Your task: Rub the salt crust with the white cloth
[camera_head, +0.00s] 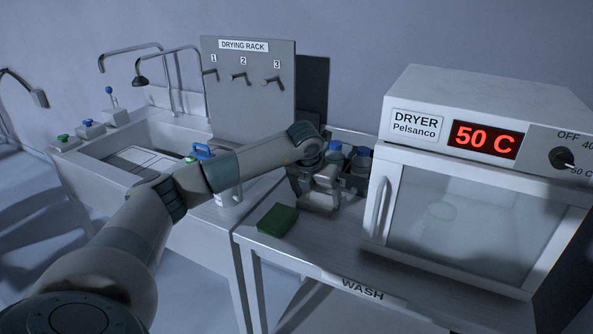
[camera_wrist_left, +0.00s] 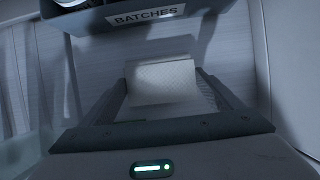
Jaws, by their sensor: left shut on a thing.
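My left gripper (camera_head: 319,201) is over the wash table, beside the dark crate of bottles. In the left wrist view, the white cloth (camera_wrist_left: 163,80), a pale folded piece with a fine pattern, lies between the two fingers of my left gripper (camera_wrist_left: 166,95). The gripper is shut on it. In the head view I cannot clearly pick out the cloth at the gripper. I cannot make out a salt crust in either view. My right gripper is not in view.
A green sponge (camera_head: 278,220) lies on the wash table (camera_head: 300,255). The dark batches crate (camera_wrist_left: 105,22) holds blue-capped bottles (camera_head: 336,150). The white dryer (camera_head: 482,110) reads 50 C, its door closed. A sink (camera_head: 100,150) and drying rack (camera_head: 250,105) stand left.

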